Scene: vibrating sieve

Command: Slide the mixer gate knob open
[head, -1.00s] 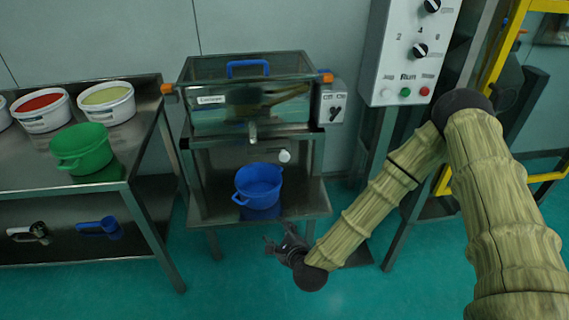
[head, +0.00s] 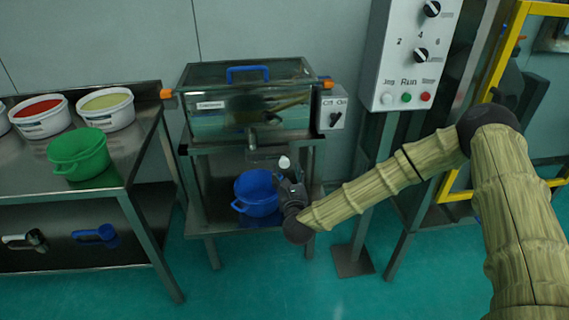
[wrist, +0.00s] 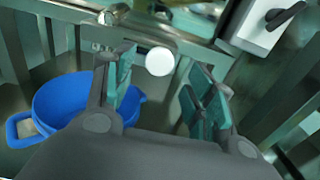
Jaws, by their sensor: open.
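The mixer (head: 220,108) is a glass-sided box with a blue-handled lid, on a metal stand. Its gate knob is a white ball (head: 284,162) below the box, right of the outlet spout (head: 252,138). In the wrist view the white knob (wrist: 159,61) shows just beyond and between the fingertips. My gripper (wrist: 160,90) is open, its teal-padded fingers on either side of the knob's line. In the head view my gripper (head: 280,172) is at the stand's front, close to the knob. I cannot tell whether it touches the knob.
A blue pot (head: 256,192) stands on the lower shelf under the spout, close to my gripper's left. A switch box (head: 333,113) is on the mixer's right. A control panel (head: 408,60) stands further right. A table (head: 130,140) at left holds a green pot (head: 80,152) and tubs.

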